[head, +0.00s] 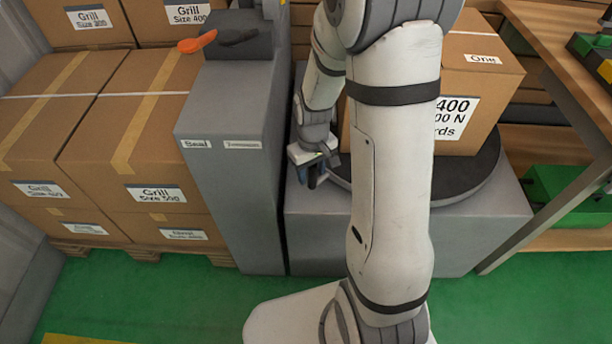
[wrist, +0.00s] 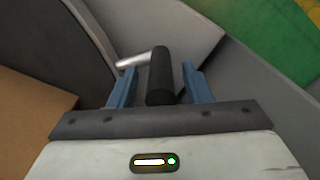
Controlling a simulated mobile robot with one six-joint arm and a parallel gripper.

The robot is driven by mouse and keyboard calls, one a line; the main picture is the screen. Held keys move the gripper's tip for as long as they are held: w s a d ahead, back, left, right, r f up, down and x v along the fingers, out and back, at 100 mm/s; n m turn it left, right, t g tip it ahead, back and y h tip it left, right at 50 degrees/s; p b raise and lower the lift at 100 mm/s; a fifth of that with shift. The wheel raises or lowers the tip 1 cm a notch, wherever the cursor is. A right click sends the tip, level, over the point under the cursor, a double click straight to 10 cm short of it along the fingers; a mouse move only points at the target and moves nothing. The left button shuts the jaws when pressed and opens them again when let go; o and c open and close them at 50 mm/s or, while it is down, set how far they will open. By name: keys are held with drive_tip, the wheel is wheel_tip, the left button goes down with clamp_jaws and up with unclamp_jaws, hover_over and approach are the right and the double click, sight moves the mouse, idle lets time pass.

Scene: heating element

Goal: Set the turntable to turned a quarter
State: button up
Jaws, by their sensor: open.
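The turntable (head: 470,195) is a dark round disc on a grey base, partly hidden behind my arm in the head view. A large cardboard box (head: 480,85) stands on it. In the wrist view, a black cylindrical grip (wrist: 161,76) with a short metal rod (wrist: 133,60) lies between my two blue fingers. My gripper (head: 313,180) is open at the left edge of the turntable; its fingers also show in the wrist view (wrist: 160,88), one on each side of the grip. A gap shows on each side of the grip. The grip is not clear in the head view.
A tall grey cabinet (head: 228,160) with an orange-ended lever (head: 198,41) on top stands just left of my gripper. Stacked cardboard boxes (head: 120,110) are farther left. A wooden shelf (head: 560,90) with a green bin (head: 565,195) is at right. Green floor (head: 150,295) lies open in front.

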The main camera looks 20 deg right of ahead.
drive_tip(key=shift+f, duration=0.4)
drive_tip(key=shift+c, duration=0.4)
clamp_jaws()
